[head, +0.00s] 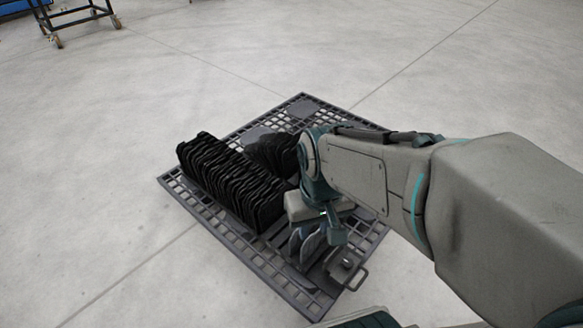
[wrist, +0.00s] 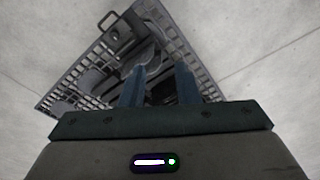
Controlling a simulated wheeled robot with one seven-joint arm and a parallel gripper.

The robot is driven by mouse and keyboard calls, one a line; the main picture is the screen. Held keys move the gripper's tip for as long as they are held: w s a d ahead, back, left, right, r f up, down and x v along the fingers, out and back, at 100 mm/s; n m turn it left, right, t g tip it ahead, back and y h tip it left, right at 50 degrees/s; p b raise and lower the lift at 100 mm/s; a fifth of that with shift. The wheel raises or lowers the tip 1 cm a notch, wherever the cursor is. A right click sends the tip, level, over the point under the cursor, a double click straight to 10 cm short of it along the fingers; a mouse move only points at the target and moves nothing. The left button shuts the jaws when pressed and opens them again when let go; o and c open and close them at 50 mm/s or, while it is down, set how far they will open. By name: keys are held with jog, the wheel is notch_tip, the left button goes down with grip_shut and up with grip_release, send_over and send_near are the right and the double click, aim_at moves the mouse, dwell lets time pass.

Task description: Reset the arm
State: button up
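My arm reaches in from the right in the head view, bent down over a dark grid pallet (head: 345,101) on the floor. My gripper (head: 306,246) points down above the near right part of the pallet. In the wrist view my gripper (wrist: 160,82) shows two blue fingers standing apart, with a gap between them. Nothing is visibly held. The pallet also shows beneath the fingers in the wrist view (wrist: 203,80). Its exact height above the pallet is hard to tell. No copper tube is recognisable.
A row of black ribbed parts (head: 230,180) stands on the pallet left of my gripper. More dark parts (head: 270,152) sit behind, partly hidden by my arm. A metal handle (head: 346,270) is at the near corner. A wheeled cart (head: 82,18) stands far left. The surrounding floor is clear.

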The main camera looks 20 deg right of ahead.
jog(key=shift+r, duration=0.1)
notch_tip(320, 180, up, 34)
jog(key=t+p, duration=0.1)
jog(key=p, duration=3)
jog(key=shift+d+r+t, duration=0.15)
jog(key=shift+d+t, duration=0.1)
jog(key=shift+t, duration=0.05)
